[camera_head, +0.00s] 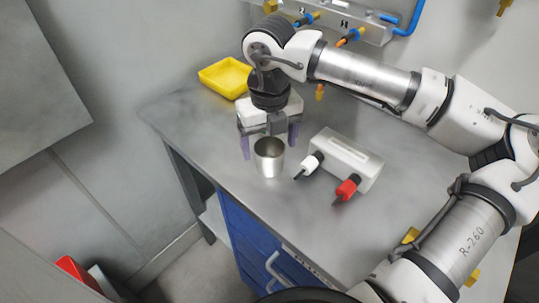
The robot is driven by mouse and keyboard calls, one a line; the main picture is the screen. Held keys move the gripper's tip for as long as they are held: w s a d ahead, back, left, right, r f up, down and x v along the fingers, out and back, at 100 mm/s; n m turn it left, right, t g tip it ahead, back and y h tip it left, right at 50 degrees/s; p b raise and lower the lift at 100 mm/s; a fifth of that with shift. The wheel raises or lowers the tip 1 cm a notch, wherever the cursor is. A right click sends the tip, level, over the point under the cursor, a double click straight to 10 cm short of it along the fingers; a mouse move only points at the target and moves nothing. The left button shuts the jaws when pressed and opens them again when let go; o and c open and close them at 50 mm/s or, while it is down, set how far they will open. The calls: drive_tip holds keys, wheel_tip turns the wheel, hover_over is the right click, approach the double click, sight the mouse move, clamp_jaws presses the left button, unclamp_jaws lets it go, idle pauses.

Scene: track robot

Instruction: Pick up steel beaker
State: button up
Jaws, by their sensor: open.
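The steel beaker (269,160) is a shiny metal cup standing upright on the grey worktop, near its front edge, in the head view. My gripper (270,141) points down just behind and above the beaker. Its two purple-tinted fingers are spread wide, one to each side of the beaker's rim, and nothing is held. I cannot tell from this view whether the fingers reach down around the beaker or stay behind it.
A white box (345,158) with a white and a red plug stands right of the beaker. A yellow tray (226,77) lies at the back left. A rail with taps (345,22) runs along the back wall. Blue drawers (251,238) are below the worktop.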

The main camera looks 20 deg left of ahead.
sight(269, 155)
wheel_tip(269, 155, down, 4)
drive_tip(key=shift+f+p, duration=0.1)
drive_tip(key=shift+p, duration=0.35)
drive_tip(key=c, duration=1.1)
